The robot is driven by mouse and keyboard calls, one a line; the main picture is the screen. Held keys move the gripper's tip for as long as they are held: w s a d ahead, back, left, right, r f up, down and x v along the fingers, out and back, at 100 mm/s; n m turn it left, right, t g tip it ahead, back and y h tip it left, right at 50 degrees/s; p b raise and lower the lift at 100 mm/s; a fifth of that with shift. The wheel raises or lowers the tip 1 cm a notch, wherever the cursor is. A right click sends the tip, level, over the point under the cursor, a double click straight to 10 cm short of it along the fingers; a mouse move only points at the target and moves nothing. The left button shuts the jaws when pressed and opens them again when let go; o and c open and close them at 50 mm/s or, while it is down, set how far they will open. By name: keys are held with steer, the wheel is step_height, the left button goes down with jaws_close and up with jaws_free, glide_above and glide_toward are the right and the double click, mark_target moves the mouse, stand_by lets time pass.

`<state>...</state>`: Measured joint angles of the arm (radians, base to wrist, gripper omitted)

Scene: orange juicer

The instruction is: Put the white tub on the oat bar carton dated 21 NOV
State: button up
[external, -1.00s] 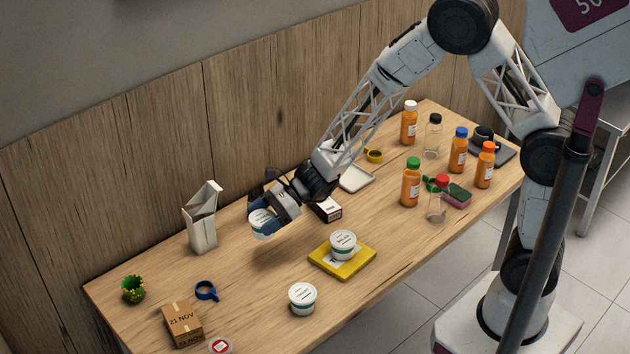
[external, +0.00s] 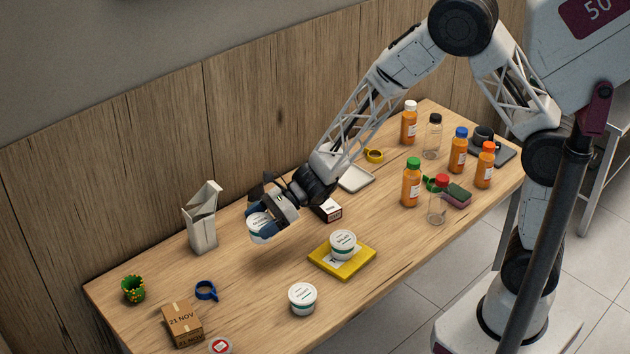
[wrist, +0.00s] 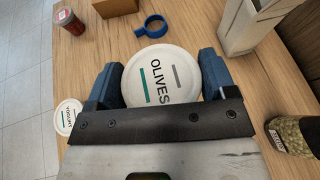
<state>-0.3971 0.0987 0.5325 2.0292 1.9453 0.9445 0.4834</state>
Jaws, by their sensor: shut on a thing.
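My gripper (external: 260,224) is shut on a white tub (external: 258,229) and holds it above the table, left of the middle. In the wrist view the tub's lid (wrist: 160,85) reads OLIVES and sits between the blue fingers. The oat bar carton (external: 183,324) is a brown box marked 21 NOV, near the table's front left. Nothing sits on its top. It shows partly at the top of the wrist view (wrist: 115,6). Two similar white tubs stand apart from my gripper: one (external: 302,298) on the bare table, one (external: 343,245) on a yellow block (external: 325,260).
A white folded-top carton (external: 202,220) stands near the wall. A green jar (wrist: 290,137) is close to my gripper. Bottles stand at the right.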

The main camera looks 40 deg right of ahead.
steer(key=s+a, duration=1.5)
steer(key=a, duration=0.3)
steer(key=shift+s+a+r+n+g, duration=0.15)
steer(key=shift+r+n+g, duration=0.15)
steer(key=shift+r+g, duration=0.1)
glide_above(181, 317)
steer(key=shift+f, duration=0.8)
steer(key=shift+f, duration=1.7)
steer(key=shift+f, duration=0.2)
